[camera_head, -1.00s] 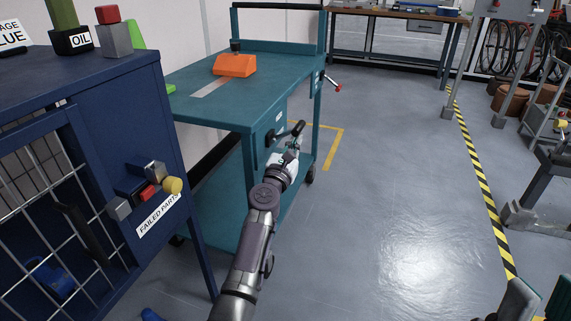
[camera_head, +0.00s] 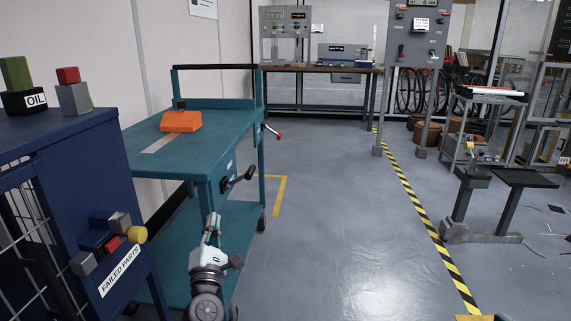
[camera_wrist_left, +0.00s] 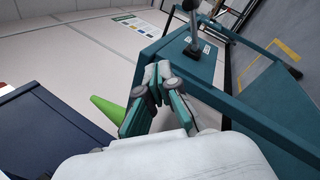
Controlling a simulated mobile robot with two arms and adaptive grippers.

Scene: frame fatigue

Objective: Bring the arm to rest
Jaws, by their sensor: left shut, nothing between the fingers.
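My left gripper (camera_head: 211,228) is in the lower middle-left of the head view, pointing forward beside the teal cart (camera_head: 215,128). In the left wrist view its fingers (camera_wrist_left: 157,72) are closed together with nothing between them. Whether the gripper touches the cart is hard to tell. My right gripper is in neither view.
The blue cabinet (camera_head: 95,185) labelled FAILED PARTS stands close on the left. An orange block (camera_head: 181,121) sits on the cart top. A black handle (camera_head: 238,177) sticks out from the cart. Open grey floor (camera_head: 330,220) lies to the right, crossed by a yellow-black stripe (camera_head: 410,197).

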